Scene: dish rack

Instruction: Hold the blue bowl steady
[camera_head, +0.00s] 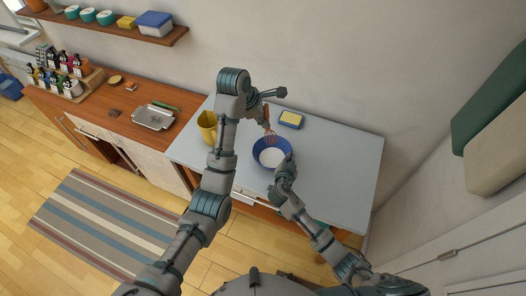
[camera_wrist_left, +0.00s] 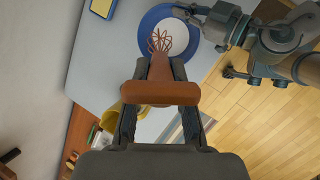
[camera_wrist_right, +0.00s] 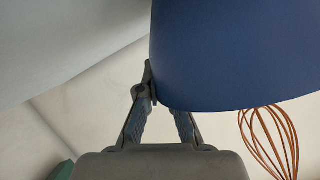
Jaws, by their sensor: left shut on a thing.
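The blue bowl (camera_head: 258,147), white inside, stands upright on the grey worktop. My left gripper (camera_head: 265,107) is shut on the brown handle of a whisk (camera_wrist_left: 162,70). The whisk's wires hang over the bowl; the picture does not settle whether they touch it. My right gripper (camera_head: 287,167) is at the bowl's near right rim. In the right wrist view, the bowl's blue wall (camera_wrist_right: 235,55) fills the upper right and hides one fingertip of the right gripper (camera_wrist_right: 160,95). Whether the jaws clamp the wall is unclear.
A yellow cup (camera_head: 207,122) stands left of the bowl, beside my left arm. A yellow and blue block (camera_head: 291,119) lies behind the bowl. The grey worktop (camera_head: 345,172) is clear to the right. A metal tray (camera_head: 153,117) lies on the wooden counter at left.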

